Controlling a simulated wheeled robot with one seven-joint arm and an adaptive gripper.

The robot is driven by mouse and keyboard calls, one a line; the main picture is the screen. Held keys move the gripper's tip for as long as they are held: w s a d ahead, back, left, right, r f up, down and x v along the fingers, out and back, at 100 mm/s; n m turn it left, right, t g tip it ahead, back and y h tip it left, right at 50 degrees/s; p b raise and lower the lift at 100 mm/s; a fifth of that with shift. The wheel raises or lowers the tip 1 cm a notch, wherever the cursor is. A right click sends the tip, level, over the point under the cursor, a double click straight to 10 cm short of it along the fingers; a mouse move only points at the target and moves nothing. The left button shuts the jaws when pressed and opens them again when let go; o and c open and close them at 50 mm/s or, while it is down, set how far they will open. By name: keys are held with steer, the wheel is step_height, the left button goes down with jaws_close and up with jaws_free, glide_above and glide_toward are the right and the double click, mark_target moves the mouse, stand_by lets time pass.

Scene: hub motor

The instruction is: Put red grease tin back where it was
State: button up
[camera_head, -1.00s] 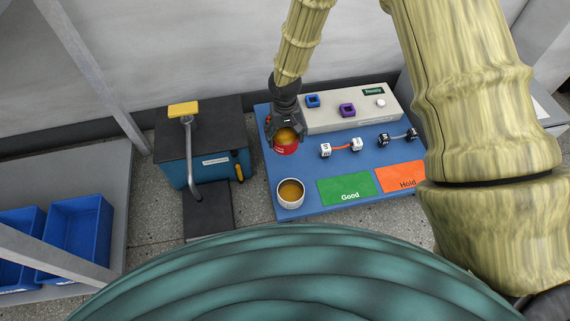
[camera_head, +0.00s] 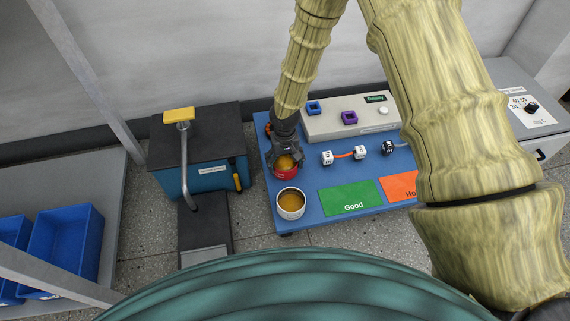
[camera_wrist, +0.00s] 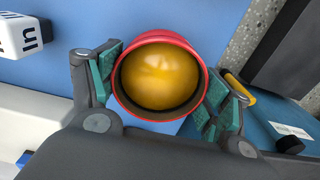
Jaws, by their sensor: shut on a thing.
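The red grease tin (camera_head: 285,172), open-topped with amber grease inside, is at the left side of the blue mat, behind a white tin (camera_head: 291,204) of similar grease. My gripper (camera_head: 287,160) is shut on the red tin. In the wrist view the red tin (camera_wrist: 159,77) sits between the teal finger pads of my gripper (camera_wrist: 163,85), one on each side. Its base is hidden there, so I cannot tell whether it touches the mat.
The blue mat (camera_head: 330,180) also holds a green Good card (camera_head: 347,198), an orange Hold card (camera_head: 398,187), linked white cubes (camera_head: 343,155) and a grey test box (camera_head: 335,122). A blue-sided machine with a yellow-handled lever (camera_head: 180,115) stands left. Blue bins (camera_head: 65,235) are far left.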

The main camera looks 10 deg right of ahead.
mark_target(285, 169)
steer(key=o, duration=1.1)
steer(key=shift+o, duration=0.2)
step_height(285, 169, up, 12)
steer(key=p, duration=0.5)
steer(key=shift+r, duration=0.15)
